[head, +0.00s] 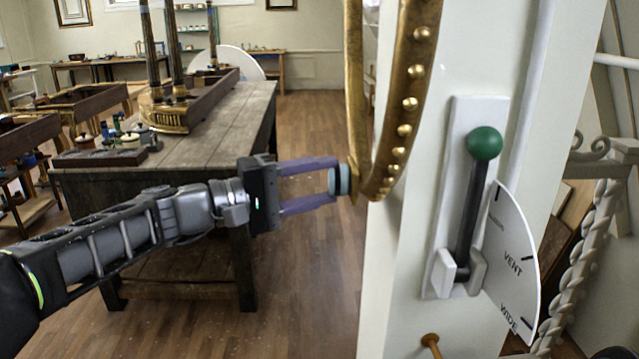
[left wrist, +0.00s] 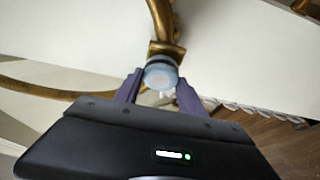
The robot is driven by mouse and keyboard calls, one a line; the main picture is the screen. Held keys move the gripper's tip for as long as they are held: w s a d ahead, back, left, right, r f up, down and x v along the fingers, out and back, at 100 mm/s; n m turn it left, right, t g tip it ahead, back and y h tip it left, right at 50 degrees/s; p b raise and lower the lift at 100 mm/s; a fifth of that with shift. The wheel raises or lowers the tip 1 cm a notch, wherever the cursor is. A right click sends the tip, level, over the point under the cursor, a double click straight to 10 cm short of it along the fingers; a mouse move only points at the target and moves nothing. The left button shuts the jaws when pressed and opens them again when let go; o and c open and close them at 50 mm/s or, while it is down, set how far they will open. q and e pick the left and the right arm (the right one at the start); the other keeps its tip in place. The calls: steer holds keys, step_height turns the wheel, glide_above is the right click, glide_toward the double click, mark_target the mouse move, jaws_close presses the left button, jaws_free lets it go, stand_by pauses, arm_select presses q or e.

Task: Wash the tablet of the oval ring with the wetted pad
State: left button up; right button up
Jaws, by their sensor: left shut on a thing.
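The gilt oval ring (head: 403,130) hangs against a white post, with a row of gold beads along its face. Its lower curve also shows in the left wrist view (left wrist: 160,18). A small gilt block, seemingly the tablet (left wrist: 166,48), sits on the ring there. My left gripper (head: 335,181) is shut on a round blue-grey pad (head: 342,180), at the lower left of the ring. The pad (left wrist: 161,74) is right at the tablet's near face; I cannot tell for sure whether they touch. My right gripper is not in view.
A lever with a green knob (head: 485,143) and a white dial marked VENT and WIDE (head: 515,262) stand right of the ring. A wooden workbench (head: 215,130) with jars and gilt pieces is behind my left arm. Open floor (head: 315,270) lies below.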

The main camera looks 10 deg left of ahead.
mark_target(335, 188)
arm_select(q)
steer(key=shift+s+d+f+b, duration=0.1)
steer(key=shift+s+d+b, duration=0.15)
steer(key=shift+s+b, duration=0.5)
steer(key=shift+s+d, duration=0.15)
steer(key=shift+s, duration=0.55)
steer(key=shift+b, duration=0.55)
steer(key=shift+w, duration=0.1)
